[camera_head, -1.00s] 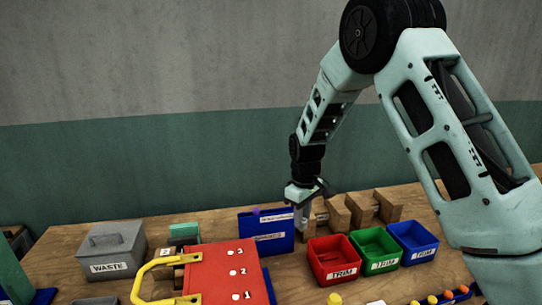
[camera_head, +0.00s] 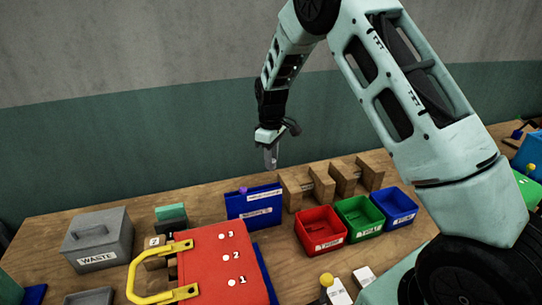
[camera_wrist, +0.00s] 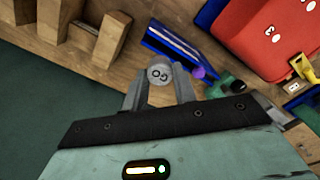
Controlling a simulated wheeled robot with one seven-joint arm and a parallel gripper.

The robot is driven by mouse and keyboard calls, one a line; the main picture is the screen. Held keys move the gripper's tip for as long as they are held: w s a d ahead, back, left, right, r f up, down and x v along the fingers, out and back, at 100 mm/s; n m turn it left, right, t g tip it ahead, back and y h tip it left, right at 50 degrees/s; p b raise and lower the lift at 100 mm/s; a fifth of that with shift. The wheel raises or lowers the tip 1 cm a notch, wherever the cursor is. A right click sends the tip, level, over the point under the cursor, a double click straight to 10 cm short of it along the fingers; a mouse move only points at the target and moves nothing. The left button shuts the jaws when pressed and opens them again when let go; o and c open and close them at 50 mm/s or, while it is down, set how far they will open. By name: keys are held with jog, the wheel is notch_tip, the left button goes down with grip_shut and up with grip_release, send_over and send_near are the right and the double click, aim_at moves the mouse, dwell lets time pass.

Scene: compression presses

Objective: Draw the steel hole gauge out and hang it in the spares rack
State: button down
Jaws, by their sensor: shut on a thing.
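My gripper (camera_head: 271,158) is raised above the bench, behind and above the blue box. In the wrist view its fingers (camera_wrist: 159,92) are shut on a grey round-ended piece, the steel gauge (camera_wrist: 159,73), with dark marks on its face that look like "GO". In the head view I cannot separate the gauge from the fingers. The blue box (camera_head: 253,205) has white labels too small to read and a purple piece (camera_wrist: 198,72) at its top edge. A row of wooden blocks (camera_head: 344,179) stands right of it. I cannot tell which holder is the spares rack.
A red plate (camera_head: 206,268) numbered 1 to 3 has a yellow handle (camera_head: 140,266). Red (camera_head: 320,240), green (camera_head: 366,228) and blue (camera_head: 400,215) bins stand at the right. A lidded grey WASTE box (camera_head: 98,258) stands at the left. The air around the gripper is clear.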

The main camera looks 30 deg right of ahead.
aim_at(271, 171)
notch_tip(271, 171, down, 7)
jog(key=b, duration=0.4)
jog(key=shift+f+b, duration=0.2)
jog(key=shift+b, duration=0.1)
dwell(0.6)
jog(key=c, duration=1)
grip_release()
jog(key=shift+c, duration=0.2)
jog(key=shift+r, duration=0.1)
notch_tip(271, 171, up, 17)
jog(key=b, duration=0.4)
jog(key=shift+r+b, duration=0.15)
jog(key=shift+b, duration=0.25)
jog(key=shift+s, duration=0.15)
